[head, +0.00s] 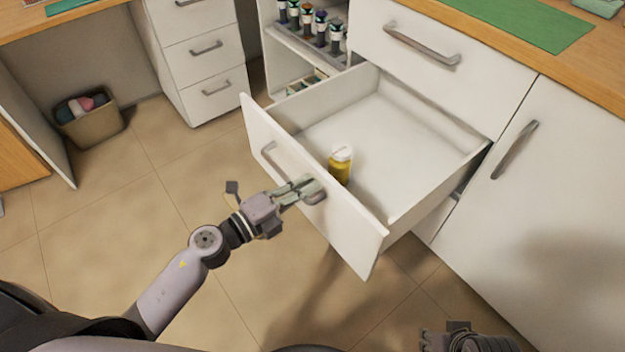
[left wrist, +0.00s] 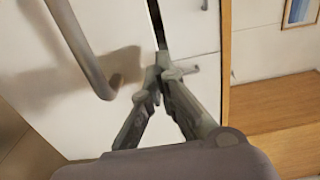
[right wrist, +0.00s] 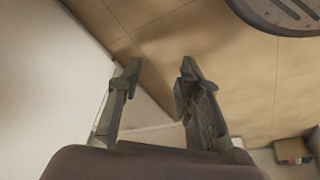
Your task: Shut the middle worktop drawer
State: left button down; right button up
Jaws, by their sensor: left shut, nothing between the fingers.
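The middle worktop drawer (head: 362,230) is pulled far out of its white cabinet, with its front facing me. A yellow jar with a white lid (head: 340,165) stands inside it, close to the front panel. My left gripper (head: 312,188) is shut and empty at the drawer front, by the right part of its bar handle (head: 268,158); whether it touches the panel I cannot tell. In the left wrist view its fingertips (left wrist: 160,76) meet, with a handle bar (left wrist: 82,50) to their left. My right gripper (right wrist: 158,78) is open and empty, low beside a pale surface.
A closed drawer (head: 425,70) sits above the open one, and a closed cabinet door (head: 540,190) is to its right. Bottles (head: 308,20) stand on a shelf behind. A waste bin (head: 92,125) is at far left. The tiled floor (head: 110,230) at left is clear.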

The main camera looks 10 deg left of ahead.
pick_arm(q)
jog(key=shift+x, duration=0.9)
pick_arm(e)
jog(key=shift+f, duration=0.25)
pick_arm(q)
jog(key=shift+w, duration=0.1)
